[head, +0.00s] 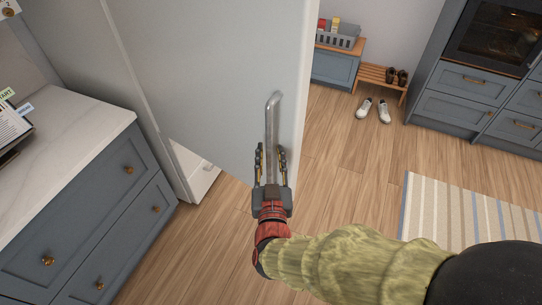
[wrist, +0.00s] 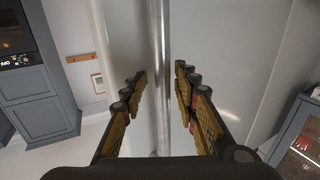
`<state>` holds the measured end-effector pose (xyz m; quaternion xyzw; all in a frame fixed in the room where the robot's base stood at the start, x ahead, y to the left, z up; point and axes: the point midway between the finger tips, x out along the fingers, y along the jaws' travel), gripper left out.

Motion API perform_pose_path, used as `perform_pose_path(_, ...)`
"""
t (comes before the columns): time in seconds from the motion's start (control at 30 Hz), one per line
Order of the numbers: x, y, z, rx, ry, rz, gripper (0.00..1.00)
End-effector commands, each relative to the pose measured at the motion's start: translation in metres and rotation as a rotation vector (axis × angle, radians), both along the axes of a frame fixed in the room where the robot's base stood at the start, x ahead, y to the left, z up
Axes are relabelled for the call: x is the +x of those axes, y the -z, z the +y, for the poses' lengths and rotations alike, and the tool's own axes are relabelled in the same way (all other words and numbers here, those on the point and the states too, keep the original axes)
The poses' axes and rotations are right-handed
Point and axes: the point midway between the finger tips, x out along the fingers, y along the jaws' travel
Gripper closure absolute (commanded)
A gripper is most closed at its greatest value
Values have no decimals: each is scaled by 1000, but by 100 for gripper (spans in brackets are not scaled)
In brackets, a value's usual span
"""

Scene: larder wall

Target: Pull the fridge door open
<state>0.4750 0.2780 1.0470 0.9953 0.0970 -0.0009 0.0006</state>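The pale grey fridge door (head: 220,75) fills the upper middle of the head view. It stands partly swung out, with a strip of white interior (head: 197,172) showing at its lower left. A vertical metal bar handle (head: 272,112) is near the door's right edge. My gripper (head: 270,155) is at the lower part of the handle, one finger on each side. In the wrist view the handle (wrist: 158,45) runs between the two spread fingers (wrist: 160,88), with a visible gap on both sides. The gripper is open and not closed on the bar.
Blue drawers with a white counter (head: 85,165) stand close on the left. A low blue cabinet with a grey basket (head: 338,38), a wooden shoe rack (head: 380,75) and white shoes (head: 373,110) are behind. An oven unit (head: 480,90) and striped rug (head: 465,212) lie right. Wood floor is clear between.

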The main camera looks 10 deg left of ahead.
Motion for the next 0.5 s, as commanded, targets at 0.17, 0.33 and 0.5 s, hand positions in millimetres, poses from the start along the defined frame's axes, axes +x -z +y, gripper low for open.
perform_pose_path(0.17, -9, 0, -1, 1, -2, 0, 70)
perform_pose_path(0.33, -35, -1, -5, 0, -5, -1, 70)
perform_pose_path(0.5, -66, -1, -11, 1, -6, -2, 70)
